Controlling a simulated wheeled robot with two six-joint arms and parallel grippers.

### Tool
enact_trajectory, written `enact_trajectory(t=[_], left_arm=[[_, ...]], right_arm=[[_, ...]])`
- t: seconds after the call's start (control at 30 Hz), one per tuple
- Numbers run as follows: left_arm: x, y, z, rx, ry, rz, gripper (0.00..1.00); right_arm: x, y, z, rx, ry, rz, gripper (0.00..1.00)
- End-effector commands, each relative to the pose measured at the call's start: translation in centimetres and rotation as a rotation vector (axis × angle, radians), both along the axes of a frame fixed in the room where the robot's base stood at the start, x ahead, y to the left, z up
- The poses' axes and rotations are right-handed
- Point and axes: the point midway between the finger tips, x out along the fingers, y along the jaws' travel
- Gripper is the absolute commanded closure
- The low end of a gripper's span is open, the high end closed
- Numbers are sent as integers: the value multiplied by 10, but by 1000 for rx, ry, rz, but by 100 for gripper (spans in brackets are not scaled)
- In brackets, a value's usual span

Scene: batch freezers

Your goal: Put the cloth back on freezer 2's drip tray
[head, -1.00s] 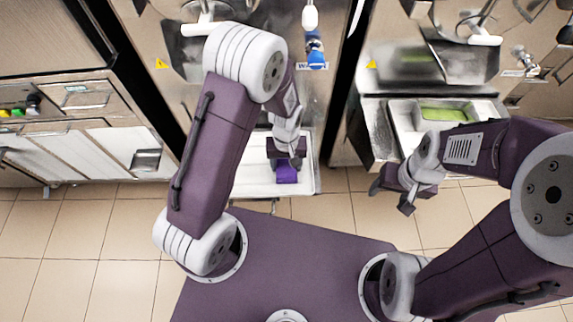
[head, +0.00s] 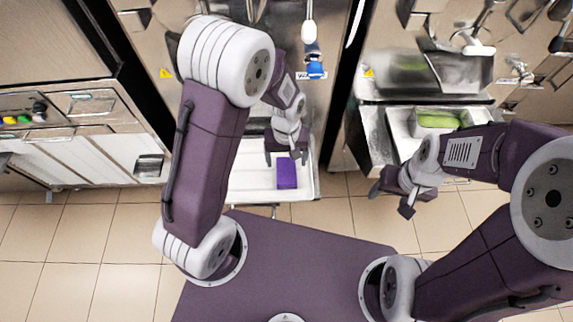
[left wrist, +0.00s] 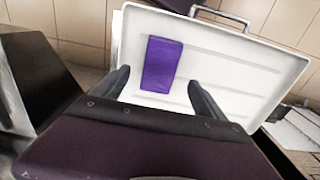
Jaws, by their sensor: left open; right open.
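A purple folded cloth (head: 287,175) lies flat on a white drip tray (head: 250,187) under the middle freezer in the head view. In the left wrist view the same cloth (left wrist: 161,64) lies on the white ridged tray (left wrist: 225,62), left of its middle. My left gripper (head: 286,159) is open and empty just above the tray, apart from the cloth. Its two dark fingers (left wrist: 155,85) show in the left wrist view with a wide gap between them. My right gripper (head: 390,197) is open and empty at the right, in front of the right-hand freezer.
A green item (head: 436,119) lies in the tray (head: 400,130) of the right-hand freezer. A blue-tipped tool (head: 315,68) hangs on the middle freezer's front. Steel cabinets (head: 75,140) stand at the left. The tiled floor in front is clear.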

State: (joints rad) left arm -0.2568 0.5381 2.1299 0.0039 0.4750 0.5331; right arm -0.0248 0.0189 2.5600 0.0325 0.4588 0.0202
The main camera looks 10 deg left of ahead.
Motion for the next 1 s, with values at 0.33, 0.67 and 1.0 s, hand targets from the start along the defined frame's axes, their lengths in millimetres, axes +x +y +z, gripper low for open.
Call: enact_trajectory(t=[0.33,0.67,1.0], left_arm=[[0,0,50,0,0,0,17],[-59,59,83,-10,-82,-177,17],[-83,73,86,-2,-108,-257,17]], right_arm=[[0,0,15,0,0,0,37],[0,0,14,0,0,0,37],[0,0,14,0,0,0,37]])
